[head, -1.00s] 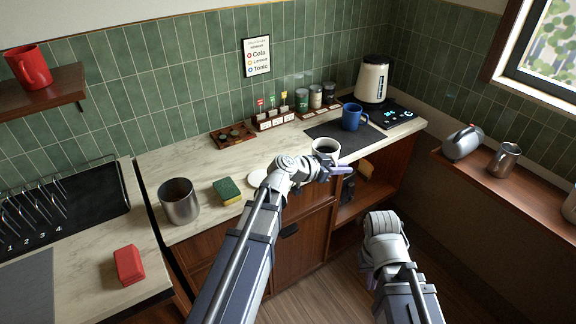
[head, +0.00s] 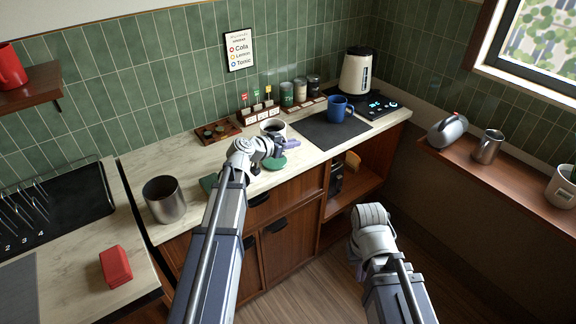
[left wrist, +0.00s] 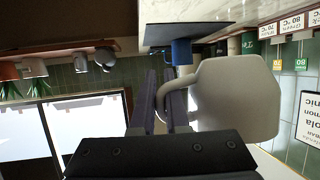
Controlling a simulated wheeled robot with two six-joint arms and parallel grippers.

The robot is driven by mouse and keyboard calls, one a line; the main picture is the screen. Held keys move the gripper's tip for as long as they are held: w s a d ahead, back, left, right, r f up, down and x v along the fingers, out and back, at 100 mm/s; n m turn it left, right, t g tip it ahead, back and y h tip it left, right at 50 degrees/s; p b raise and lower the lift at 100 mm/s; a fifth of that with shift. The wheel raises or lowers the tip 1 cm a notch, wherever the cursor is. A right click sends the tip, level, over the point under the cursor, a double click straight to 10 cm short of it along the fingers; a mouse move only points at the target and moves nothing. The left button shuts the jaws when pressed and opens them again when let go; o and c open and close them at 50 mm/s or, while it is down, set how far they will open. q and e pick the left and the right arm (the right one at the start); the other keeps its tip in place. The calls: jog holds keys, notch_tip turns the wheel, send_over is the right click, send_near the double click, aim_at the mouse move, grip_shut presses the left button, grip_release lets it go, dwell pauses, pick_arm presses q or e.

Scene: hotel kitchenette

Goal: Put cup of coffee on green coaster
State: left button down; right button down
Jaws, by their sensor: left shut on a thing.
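The white cup of dark coffee (head: 272,126) is held upright by my left gripper (head: 275,146) over the marble counter. In the left wrist view the two fingers (left wrist: 166,104) are shut on the handle of the cup (left wrist: 236,98). The green coaster (head: 276,164) lies on the counter near its front edge, just in front of and below the cup in the head view. The cup is apart from it; its exact height is hard to judge. My right arm hangs low at the right, and its fingers do not show.
A dark mat (head: 318,135) with a blue mug (head: 338,108) lies to the right, with a kettle (head: 356,75) behind. A wooden tray (head: 218,131) and a label rack (head: 258,112) stand behind. A steel canister (head: 164,199) and a partly hidden sponge (head: 208,184) are left.

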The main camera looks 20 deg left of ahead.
pick_arm(q)
jog(key=b, duration=0.3)
send_over(292, 170)
notch_tip(292, 170, down, 4)
jog(key=shift+f, duration=0.15)
notch_tip(292, 170, down, 4)
jog(key=b, duration=0.4)
jog(key=shift+r, duration=0.2)
jog(key=shift+f, duration=0.15)
jog(key=c, duration=1.4)
grip_release()
jog(key=shift+f, duration=0.1)
jog(key=o, duration=0.5)
